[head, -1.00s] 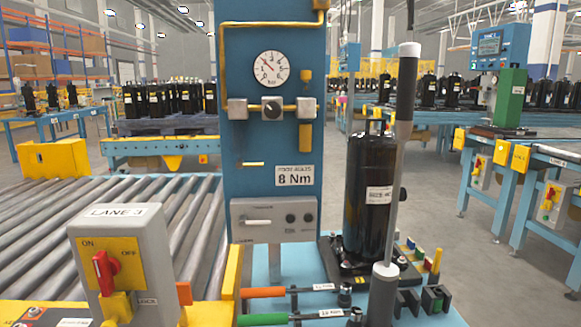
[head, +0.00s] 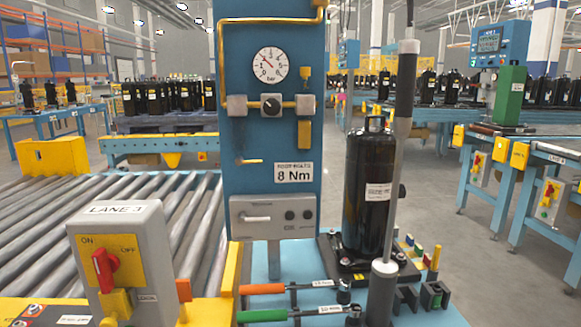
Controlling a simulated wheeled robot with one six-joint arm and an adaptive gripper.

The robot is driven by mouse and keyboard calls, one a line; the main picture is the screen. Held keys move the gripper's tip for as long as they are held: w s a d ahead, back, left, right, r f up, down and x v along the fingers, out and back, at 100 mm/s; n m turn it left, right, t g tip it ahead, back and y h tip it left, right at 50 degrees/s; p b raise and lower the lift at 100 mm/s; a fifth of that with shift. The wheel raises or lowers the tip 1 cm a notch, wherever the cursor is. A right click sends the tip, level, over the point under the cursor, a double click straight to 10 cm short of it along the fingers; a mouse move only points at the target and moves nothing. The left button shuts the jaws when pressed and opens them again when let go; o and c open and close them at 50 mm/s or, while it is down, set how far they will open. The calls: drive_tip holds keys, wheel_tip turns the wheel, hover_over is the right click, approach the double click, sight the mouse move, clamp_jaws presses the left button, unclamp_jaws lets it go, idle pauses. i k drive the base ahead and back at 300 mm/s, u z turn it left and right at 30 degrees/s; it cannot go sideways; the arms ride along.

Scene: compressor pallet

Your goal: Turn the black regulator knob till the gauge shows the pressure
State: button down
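The black regulator knob (head: 271,105) sits between two grey blocks on a yellow pipe, on the blue upright panel (head: 270,215). A light mark shows on the knob, and nothing touches it. The round white gauge (head: 270,65), marked bar, is just above the knob. Its thin needle points to the upper left, roughly between 1 and 3; the exact reading is too small to tell. My gripper is not in view.
A grey LANE 3 switch box (head: 120,262) with a red handle stands at front left beside the rollers (head: 150,205). A black compressor (head: 368,195) and a tall grey pole (head: 397,150) stand right of the panel. Orange- and green-handled tools (head: 263,289) lie in front.

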sight(271, 107)
drive_tip(key=z, duration=2.35)
drive_tip(key=k, duration=1.35)
drive_tip(key=u, duration=2.15)
drive_tip(key=i, duration=0.5)
drive_tip(key=z, duration=0.1)
